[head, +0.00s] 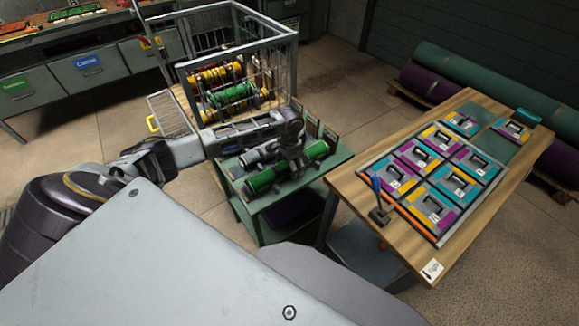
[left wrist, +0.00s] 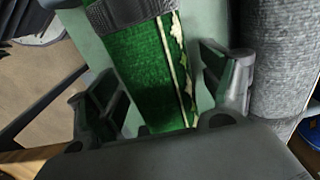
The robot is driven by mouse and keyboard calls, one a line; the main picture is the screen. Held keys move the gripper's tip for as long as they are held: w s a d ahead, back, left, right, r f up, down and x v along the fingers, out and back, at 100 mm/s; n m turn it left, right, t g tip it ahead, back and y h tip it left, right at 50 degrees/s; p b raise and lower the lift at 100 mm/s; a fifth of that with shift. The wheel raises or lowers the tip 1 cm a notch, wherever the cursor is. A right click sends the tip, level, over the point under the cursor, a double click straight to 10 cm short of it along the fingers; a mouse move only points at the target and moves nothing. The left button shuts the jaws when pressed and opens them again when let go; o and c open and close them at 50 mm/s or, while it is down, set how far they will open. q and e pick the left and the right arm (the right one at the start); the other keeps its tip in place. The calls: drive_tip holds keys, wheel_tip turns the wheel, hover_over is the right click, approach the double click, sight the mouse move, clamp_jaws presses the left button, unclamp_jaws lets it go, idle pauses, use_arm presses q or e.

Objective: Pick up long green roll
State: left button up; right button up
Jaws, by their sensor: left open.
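The long green roll (head: 262,180) lies on a small green table (head: 240,205) in the head view. Its middle is hidden behind my gripper. In the left wrist view the green roll (left wrist: 160,75) shows a cream patterned edge and a grey band near the top. My left gripper (head: 296,165) is over the roll, pointing down. In the left wrist view its open fingers (left wrist: 158,80) stand on either side of the roll, with gaps showing. I cannot tell how deep they reach. My right gripper is in neither view.
A grey roll (left wrist: 278,60) lies close beside the right finger. A wire cage (head: 282,50) with yellow, green and red rolls stands behind. A wooden table (head: 350,185) with coloured panels is at the right. Large rolls (head: 430,85) lie on a pallet behind it.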

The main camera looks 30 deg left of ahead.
use_arm(q)
drive_tip(key=shift+c, duration=0.4)
drive_tip(key=c, duration=1.2)
drive_tip(key=shift+c, duration=0.8)
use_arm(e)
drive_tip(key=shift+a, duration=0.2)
use_arm(q)
drive_tip(key=shift+r, duration=0.15)
wheel_tip(320, 180, up, 18)
drive_tip(key=p, duration=0.1)
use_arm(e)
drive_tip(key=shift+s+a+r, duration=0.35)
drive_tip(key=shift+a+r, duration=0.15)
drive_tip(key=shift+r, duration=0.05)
